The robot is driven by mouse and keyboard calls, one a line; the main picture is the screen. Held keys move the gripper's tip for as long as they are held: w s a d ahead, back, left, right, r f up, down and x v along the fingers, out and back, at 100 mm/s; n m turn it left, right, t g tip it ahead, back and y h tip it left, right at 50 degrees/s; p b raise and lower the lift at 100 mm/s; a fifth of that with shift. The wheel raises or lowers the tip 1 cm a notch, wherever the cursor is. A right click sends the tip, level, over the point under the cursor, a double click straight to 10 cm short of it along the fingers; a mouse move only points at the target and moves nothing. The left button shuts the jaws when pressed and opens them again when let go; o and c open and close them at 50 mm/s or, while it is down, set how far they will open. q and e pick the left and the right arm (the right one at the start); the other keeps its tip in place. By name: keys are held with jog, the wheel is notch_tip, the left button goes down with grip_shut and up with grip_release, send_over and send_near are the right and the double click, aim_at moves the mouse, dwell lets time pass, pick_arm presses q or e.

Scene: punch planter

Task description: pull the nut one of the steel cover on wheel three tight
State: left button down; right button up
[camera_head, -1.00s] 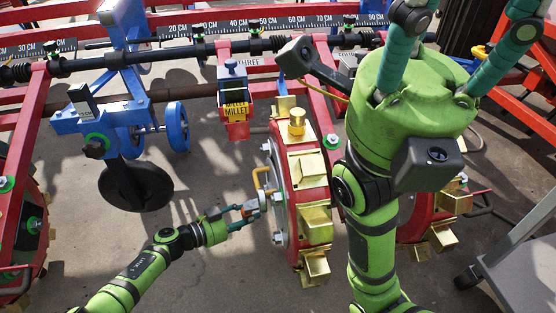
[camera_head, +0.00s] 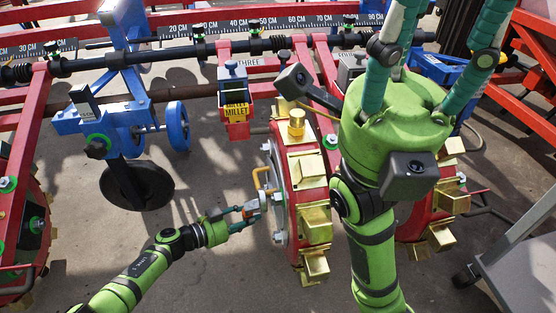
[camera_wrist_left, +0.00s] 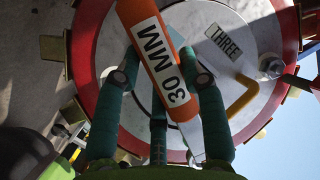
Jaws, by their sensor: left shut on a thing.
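Wheel three (camera_head: 308,168) is red with gold cups, and its grey steel cover (camera_head: 276,198) faces left. In the left wrist view the cover (camera_wrist_left: 190,30) fills the middle, with a yellow handle (camera_wrist_left: 243,97) and a THREE label (camera_wrist_left: 222,38). My left gripper (camera_head: 250,210) is beside the cover, shut on an orange wrench marked 30 MM (camera_wrist_left: 160,62). The wrench reaches across the cover; its working end and nut one cannot be made out. My right gripper (camera_head: 436,40) points upward at the right with its teal fingers spread; nothing shows between them and their tips are cut off.
A dark disc (camera_head: 137,185) and blue wheel (camera_head: 178,127) stand farther left. A grey cart (camera_head: 520,250) is at lower right.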

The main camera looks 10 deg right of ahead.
pick_arm(q)
jog(key=shift+r, duration=0.1)
jog(key=a, duration=0.9)
dwell(0.7)
jog(key=shift+a, duration=0.1)
